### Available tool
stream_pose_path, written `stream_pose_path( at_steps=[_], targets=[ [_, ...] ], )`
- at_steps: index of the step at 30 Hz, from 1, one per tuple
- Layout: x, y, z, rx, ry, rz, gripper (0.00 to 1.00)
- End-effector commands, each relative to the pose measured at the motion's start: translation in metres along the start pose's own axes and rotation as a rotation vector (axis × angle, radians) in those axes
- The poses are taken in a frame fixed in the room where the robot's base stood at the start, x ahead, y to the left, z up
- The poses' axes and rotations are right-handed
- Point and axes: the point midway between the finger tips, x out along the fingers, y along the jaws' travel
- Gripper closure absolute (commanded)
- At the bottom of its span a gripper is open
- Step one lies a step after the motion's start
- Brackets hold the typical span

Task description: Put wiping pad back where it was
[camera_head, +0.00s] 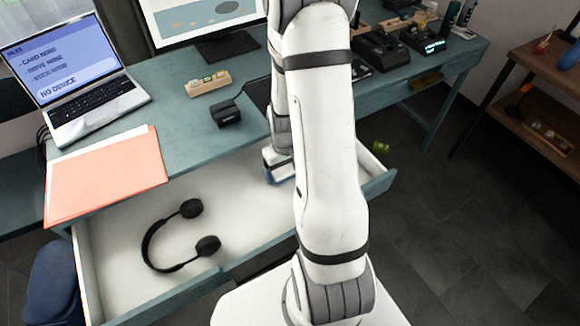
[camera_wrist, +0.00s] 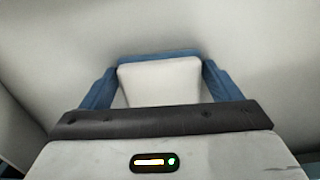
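The wiping pad (camera_wrist: 160,82) looks like a white block with a blue edge along its far side. In the wrist view it lies between the two blue fingers of my gripper (camera_wrist: 160,72). The fingers sit against its left and right sides, with no clear gap. In the head view my gripper (camera_head: 278,168) is low inside the open drawer (camera_head: 125,225), toward its right part. The pad cannot be made out clearly there, since my arm and gripper cover that spot. Whether the pad touches the drawer floor cannot be told.
Black headphones (camera_head: 180,237) lie in the drawer's left part. The desk (camera_head: 190,130) above holds a laptop (camera_head: 90,85), orange folder (camera_head: 105,175), wooden block holder (camera_head: 208,83), small black box (camera_head: 226,113) and monitor (camera_head: 215,45). A wooden shelf (camera_head: 535,70) stands right.

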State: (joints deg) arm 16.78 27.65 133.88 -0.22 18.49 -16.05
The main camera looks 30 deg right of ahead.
Motion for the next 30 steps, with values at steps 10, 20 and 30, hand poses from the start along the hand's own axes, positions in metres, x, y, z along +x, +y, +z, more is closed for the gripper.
stream_pose_path(
  at_steps=[10, 20, 30],
  targets=[
    [0.0, 0.0, 0.0, 0.0, 0.0, 0.0, 0.0],
    [-0.031, 0.0, -0.001, -0.001, 0.005, 0.002, 0.0],
    [-0.102, 0.0, -0.001, -0.001, 0.003, 0.001, 0.0]
  ],
)
